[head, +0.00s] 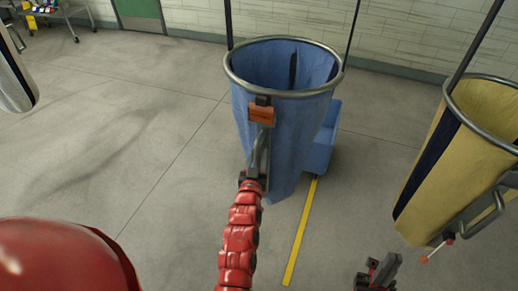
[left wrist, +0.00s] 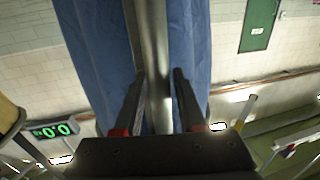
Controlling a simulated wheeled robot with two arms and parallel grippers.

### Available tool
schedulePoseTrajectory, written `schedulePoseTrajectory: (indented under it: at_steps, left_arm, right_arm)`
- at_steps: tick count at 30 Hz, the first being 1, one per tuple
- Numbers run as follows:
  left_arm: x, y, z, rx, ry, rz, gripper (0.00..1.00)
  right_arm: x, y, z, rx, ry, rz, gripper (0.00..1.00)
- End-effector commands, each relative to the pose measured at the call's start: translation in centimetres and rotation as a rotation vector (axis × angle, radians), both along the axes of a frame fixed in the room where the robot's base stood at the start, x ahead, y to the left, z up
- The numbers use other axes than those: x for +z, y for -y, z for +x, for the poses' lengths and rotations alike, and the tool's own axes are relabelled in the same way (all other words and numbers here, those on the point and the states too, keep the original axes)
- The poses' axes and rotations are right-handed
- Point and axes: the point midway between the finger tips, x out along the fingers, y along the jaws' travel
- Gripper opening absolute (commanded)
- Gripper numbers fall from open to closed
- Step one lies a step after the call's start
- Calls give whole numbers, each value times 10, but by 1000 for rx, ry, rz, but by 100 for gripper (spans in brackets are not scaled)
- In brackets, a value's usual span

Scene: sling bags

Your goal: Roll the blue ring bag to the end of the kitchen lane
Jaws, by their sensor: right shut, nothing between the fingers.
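The blue ring bag (head: 283,135) hangs from dark straps in the middle of the head view, its round metal ring (head: 285,96) open at the top. A metal handle bar (left wrist: 155,60) runs down its near side, below an orange tag (head: 262,116). My left gripper (head: 252,172) is at this bar. In the left wrist view the bar lies between its two fingers (left wrist: 159,72), with blue cloth behind; whether they press on it is unclear. My right gripper (head: 380,270) is shut and empty, low at the right over the floor.
A yellow bag (head: 445,170) with a metal ring hangs at the right. A blue box-like thing (head: 322,150) is behind the blue bag. A yellow line (head: 302,230) runs along the grey floor. A green door (head: 140,14) is at the back.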

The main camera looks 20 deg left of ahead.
Motion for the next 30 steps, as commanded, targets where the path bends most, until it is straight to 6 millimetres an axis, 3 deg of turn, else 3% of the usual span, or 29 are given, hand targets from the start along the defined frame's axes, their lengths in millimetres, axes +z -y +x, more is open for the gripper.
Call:
schedulePoseTrajectory:
  at_steps: [6, 14, 17, 21, 30]
  left_arm:
    - [1, -2, 14, 0, 1, -1, 40]
    - [0, -3, 15, 0, 1, -1, 40]
    - [0, -3, 15, 0, 1, -1, 27]
    - [0, -2, 15, 0, 1, -1, 2]
    - [0, -2, 14, 0, 0, 0, 0]
  right_arm:
    - [6, 0, 0, 0, 0, 0, 0]
    - [5, 0, 0, 0, 0, 0, 0]
    - [5, 0, 0, 0, 0, 0, 0]
    - [5, 0, 0, 0, 0, 0, 0]
    - [5, 0, 0, 0, 0, 0, 0]
